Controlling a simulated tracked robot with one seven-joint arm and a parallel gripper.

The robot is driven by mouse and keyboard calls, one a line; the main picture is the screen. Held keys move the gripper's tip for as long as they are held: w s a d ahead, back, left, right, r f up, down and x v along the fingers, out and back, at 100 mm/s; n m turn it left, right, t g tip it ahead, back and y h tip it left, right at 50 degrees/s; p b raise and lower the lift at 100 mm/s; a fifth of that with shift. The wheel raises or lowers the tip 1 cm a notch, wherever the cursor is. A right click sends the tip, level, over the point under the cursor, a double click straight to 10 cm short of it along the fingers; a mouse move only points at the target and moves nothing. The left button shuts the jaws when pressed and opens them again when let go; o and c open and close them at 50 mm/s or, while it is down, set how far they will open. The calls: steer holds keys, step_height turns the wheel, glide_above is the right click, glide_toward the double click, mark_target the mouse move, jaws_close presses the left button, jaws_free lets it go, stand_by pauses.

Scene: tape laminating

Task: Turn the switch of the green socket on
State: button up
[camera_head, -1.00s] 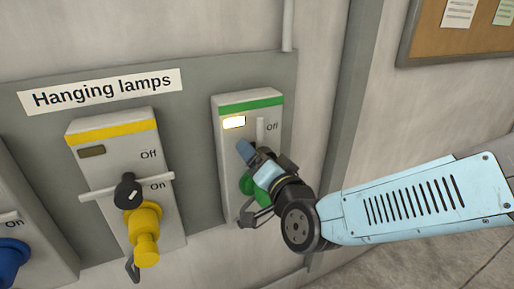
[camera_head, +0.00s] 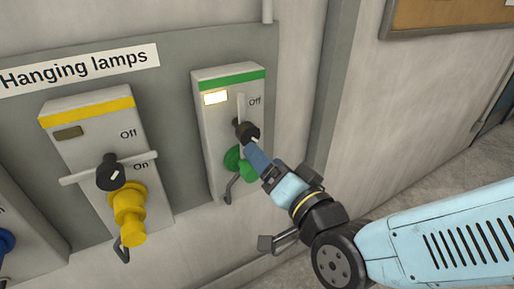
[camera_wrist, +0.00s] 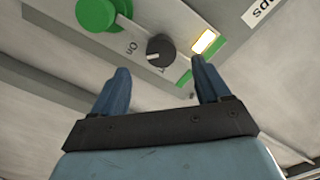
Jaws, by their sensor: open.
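The green socket (camera_head: 215,110) is a grey wall box with a green stripe across its top. Its indicator window (camera_head: 215,98) is lit. Its black switch knob (camera_head: 247,131) sits below the "Off" label, with a pale bar standing upright behind it. A green plug (camera_head: 235,160) is below the knob. In the wrist view, the knob (camera_wrist: 160,50) lies just beyond and between the fingertips, beside the "On" label, and the green plug (camera_wrist: 97,14) is further left. My gripper (camera_wrist: 160,70) is open and empty. In the head view, the gripper (camera_head: 252,150) points at the knob from the lower right.
A yellow-striped socket (camera_head: 85,130) with a dark indicator, horizontal bar and yellow plug (camera_head: 130,210) is to the left. A blue plug (camera_head: 5,242) shows at the left edge. The "Hanging lamps" sign (camera_head: 80,68) is above.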

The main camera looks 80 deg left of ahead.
steer(key=shift+v, duration=1.2)
